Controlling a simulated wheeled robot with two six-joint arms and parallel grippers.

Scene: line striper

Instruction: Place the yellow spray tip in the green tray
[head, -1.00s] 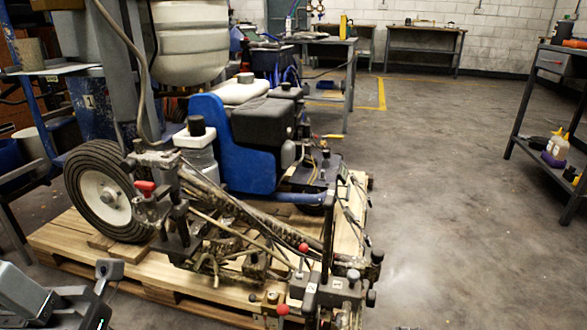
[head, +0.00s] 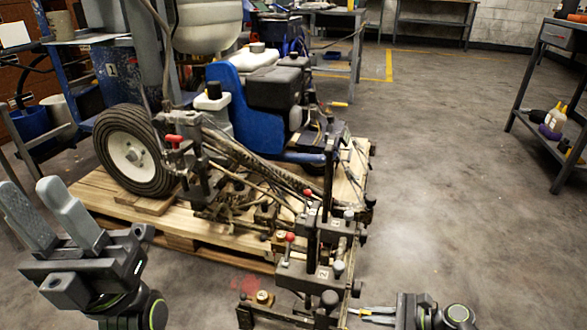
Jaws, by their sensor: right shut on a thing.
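My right gripper (head: 352,311) is low at the bottom right of the head view. Its pale fingers point left and end beside the front bracket of the line striper (head: 240,120). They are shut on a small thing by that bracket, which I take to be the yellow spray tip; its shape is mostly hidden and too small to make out. My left gripper (head: 30,188) is at the lower left, its two grey fingers pointing up, apart and empty. I cannot make out a green tray in this view.
The striper stands on a wooden pallet (head: 95,195). A shelf table (head: 560,150) at the right holds a yellow-capped bottle (head: 555,118) on its lower shelf. Workbenches stand at the back. The concrete floor (head: 450,180) between is clear.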

